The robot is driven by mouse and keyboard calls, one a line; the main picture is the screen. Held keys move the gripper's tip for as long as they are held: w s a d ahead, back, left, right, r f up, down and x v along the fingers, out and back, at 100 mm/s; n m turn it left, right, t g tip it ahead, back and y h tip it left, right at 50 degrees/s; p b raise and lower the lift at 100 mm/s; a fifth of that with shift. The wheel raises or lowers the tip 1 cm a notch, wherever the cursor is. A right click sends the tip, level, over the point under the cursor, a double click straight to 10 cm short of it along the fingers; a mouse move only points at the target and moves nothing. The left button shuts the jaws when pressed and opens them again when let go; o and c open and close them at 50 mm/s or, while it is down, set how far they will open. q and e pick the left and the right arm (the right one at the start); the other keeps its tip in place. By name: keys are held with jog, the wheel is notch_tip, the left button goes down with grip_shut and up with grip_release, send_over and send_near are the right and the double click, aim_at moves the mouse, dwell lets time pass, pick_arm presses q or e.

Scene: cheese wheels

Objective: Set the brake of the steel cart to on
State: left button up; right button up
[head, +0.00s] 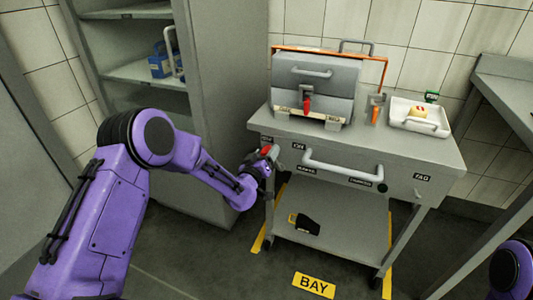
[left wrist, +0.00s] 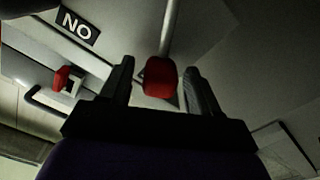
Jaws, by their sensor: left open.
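The steel cart (head: 440,155) stands in the middle right, with a front handle and small black labels. Its brake lever has a red knob (head: 265,150) at the cart's left front corner. My left gripper (head: 262,165) is at that knob. In the left wrist view the red knob (left wrist: 160,78) on a thin steel rod sits between the two open fingers of my gripper (left wrist: 158,90). A black label (left wrist: 77,26) there reads "NO", probably "ON" seen upside down. I cannot tell whether the fingers touch the knob. My right gripper is out of view.
A grey case (head: 315,85) with a red-handled latch, an orange-handled tool (head: 376,108) and a white tray (head: 402,122) are on the cart top. A black item (head: 304,223) lies on the lower shelf. A grey cabinet (head: 225,80) stands close behind my left arm.

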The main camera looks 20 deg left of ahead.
pick_arm(q)
jog(key=shift+w, duration=0.55)
grip_shut()
